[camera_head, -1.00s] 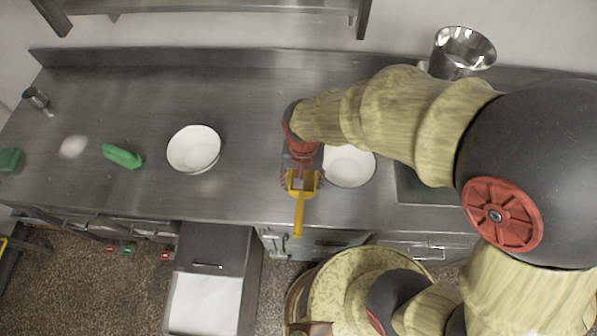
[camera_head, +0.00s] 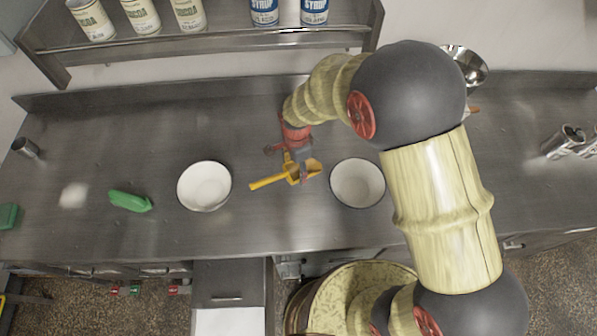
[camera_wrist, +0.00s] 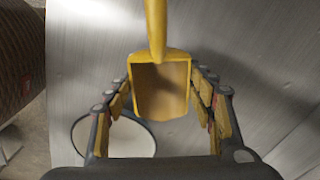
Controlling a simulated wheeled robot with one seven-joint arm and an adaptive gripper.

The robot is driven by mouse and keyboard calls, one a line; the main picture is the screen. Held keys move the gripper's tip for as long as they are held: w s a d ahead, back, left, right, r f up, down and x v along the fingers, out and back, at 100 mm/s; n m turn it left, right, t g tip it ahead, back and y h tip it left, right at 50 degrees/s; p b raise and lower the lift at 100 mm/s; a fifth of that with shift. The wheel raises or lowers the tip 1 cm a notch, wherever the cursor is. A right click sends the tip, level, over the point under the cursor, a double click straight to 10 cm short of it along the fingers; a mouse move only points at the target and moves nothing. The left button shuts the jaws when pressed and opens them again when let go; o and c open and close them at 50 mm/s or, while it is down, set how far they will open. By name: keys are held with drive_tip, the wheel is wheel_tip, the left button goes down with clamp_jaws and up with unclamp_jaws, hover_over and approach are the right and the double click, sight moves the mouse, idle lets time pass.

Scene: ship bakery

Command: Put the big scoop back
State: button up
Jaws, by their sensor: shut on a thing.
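The yellow scoop (camera_head: 270,182) is in my gripper (camera_head: 298,168), above the steel counter between two white bowls. In the head view its handle points left and its bowl-shaped end lies at the fingers. In the wrist view the scoop (camera_wrist: 160,90) sits between the two fingers (camera_wrist: 160,105), its handle pointing to the top of the picture. My gripper is shut on the scoop's bowl end. A small green scoop-like item (camera_head: 130,201) lies on the counter at the left.
White bowls stand left (camera_head: 204,186) and right (camera_head: 357,183) of the gripper. Cans stand on a shelf (camera_head: 215,40) above the counter (camera_head: 150,130). An open drawer (camera_head: 228,285) juts out below. A steel pot (camera_head: 468,66) and steel cups (camera_head: 565,142) stand at the right.

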sight(296, 169)
drive_tip(key=shift+f+b, duration=2.15)
drive_tip(key=shift+f, duration=1.25)
drive_tip(key=shift+f+b, duration=0.4)
drive_tip(key=shift+f, duration=0.2)
drive_tip(key=o, duration=1.4)
drive_tip(key=shift+o, duration=0.4)
wheel_tip(296, 169, up, 12)
drive_tip(key=shift+r, duration=0.1)
